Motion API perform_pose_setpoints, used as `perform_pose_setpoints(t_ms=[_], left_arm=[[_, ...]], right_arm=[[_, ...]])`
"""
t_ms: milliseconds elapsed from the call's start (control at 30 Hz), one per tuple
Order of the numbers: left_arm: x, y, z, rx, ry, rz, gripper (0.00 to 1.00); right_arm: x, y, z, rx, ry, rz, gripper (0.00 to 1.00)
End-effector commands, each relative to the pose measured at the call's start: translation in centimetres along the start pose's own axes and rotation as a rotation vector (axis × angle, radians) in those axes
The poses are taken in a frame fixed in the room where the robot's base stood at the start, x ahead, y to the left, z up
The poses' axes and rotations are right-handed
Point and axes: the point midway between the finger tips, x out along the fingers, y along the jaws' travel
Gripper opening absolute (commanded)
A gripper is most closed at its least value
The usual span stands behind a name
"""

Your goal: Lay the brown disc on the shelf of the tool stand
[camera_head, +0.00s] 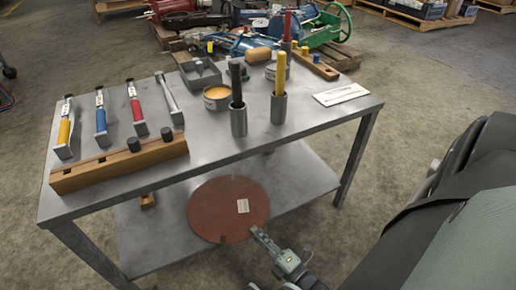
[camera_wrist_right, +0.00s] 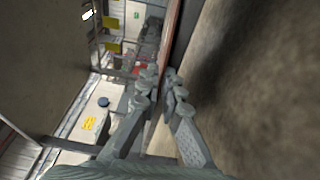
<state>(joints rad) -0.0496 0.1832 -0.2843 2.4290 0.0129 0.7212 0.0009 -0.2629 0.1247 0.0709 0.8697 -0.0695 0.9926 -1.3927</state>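The brown disc (camera_head: 222,212) is a flat round plate with a small pale label on top. In the head view it appears over the lower shelf (camera_head: 150,240) of the grey metal tool stand (camera_head: 110,178), its near edge by the shelf's front edge. I cannot tell whether it touches the shelf. My right gripper (camera_head: 258,234) is at the disc's near right edge. In the right wrist view the disc shows edge-on as a thin brown strip (camera_wrist_right: 180,45), with the right gripper's fingers (camera_wrist_right: 161,82) closed on either side of it. My left gripper is not in view.
The stand's top holds a wooden block (camera_head: 120,165), several coloured-handled tools, metal cups with a black and a yellow handle, tins and a white card (camera_head: 341,94). A stand leg (camera_head: 357,155) rises right of the shelf. Pallets with machinery stand behind. Floor at right is partly clear.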

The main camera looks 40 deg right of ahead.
Motion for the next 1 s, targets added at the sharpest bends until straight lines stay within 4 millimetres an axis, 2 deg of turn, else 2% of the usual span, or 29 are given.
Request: perform_pose_setpoints(t_ms=[33, 167, 433, 533, 667, 1000], left_arm=[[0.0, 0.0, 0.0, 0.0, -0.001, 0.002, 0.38], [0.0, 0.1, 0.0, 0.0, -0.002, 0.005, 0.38], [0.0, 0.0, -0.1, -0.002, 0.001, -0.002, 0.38], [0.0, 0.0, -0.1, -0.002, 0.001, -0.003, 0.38], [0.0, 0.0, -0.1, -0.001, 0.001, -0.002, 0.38], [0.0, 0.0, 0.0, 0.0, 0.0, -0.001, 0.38]], right_arm=[[0.0, 0.0, 0.0, 0.0, 0.0, 0.001, 0.14], [0.0, 0.0, 0.0, 0.0, 0.0, 0.001, 0.29], [-0.1, 0.0, 0.0, 0.0, 0.0, -0.001, 0.29], [-0.7, -0.1, 0.0, 0.0, 0.0, -0.003, 0.29], [-2.6, -0.1, 0.0, 0.001, -0.001, -0.004, 0.29], [-9.6, 0.0, 0.0, 0.001, -0.001, -0.002, 0.29]])
